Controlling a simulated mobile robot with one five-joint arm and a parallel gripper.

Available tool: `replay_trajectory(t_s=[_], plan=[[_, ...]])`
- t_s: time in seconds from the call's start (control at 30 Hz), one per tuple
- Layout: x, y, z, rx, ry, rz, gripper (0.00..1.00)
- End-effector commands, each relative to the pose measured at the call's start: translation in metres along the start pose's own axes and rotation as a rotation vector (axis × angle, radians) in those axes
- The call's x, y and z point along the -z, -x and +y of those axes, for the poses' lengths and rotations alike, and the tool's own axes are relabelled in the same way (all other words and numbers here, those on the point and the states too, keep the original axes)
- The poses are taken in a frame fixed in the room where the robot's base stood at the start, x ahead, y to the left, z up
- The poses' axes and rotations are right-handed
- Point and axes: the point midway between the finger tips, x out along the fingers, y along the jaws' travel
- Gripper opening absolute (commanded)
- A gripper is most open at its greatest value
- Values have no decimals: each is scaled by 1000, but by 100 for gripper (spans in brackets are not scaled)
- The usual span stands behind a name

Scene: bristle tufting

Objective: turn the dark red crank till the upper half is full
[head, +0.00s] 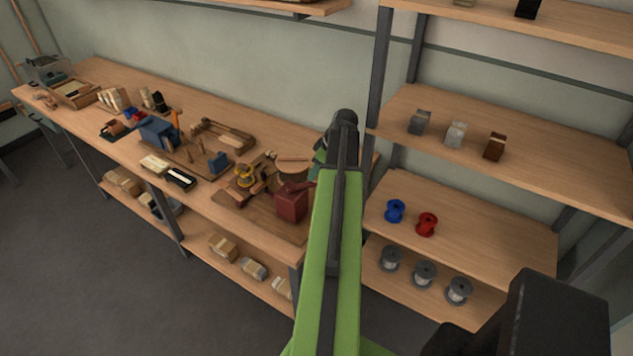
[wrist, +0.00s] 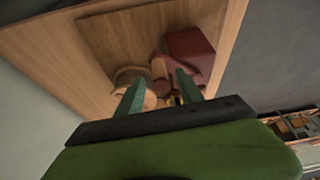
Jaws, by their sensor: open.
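A dark red box-shaped machine (head: 292,205) stands on a wooden board at the right end of the long bench. A dark red part (head: 298,187), likely its crank, reaches from its top toward my arm. In the wrist view the red box (wrist: 192,48) lies ahead, with a reddish-brown part (wrist: 160,70) beside it. My gripper (wrist: 159,78) is open, its two green fingers apart near that part; contact cannot be told. In the head view my gripper (head: 319,163) is partly hidden behind my arm. I cannot make out the upper half or how full it is.
A blue machine (head: 157,132) is further left on the bench. Shelving at right holds a blue spool (head: 395,211) and a red spool (head: 427,224).

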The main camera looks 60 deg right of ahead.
Motion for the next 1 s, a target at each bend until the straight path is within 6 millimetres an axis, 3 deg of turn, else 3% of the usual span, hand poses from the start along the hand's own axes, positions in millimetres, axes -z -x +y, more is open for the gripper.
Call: replay_trajectory(t_s=[0.07, 0.33, 0.67, 1.0], plan=[[-1, -11, 0, 0, 0, 0, 44], [1, -9, 0, 0, 0, 0, 42], [1, -9, -1, 1, 1, 0, 0], [1, -9, -1, 1, 1, -1, 0]])
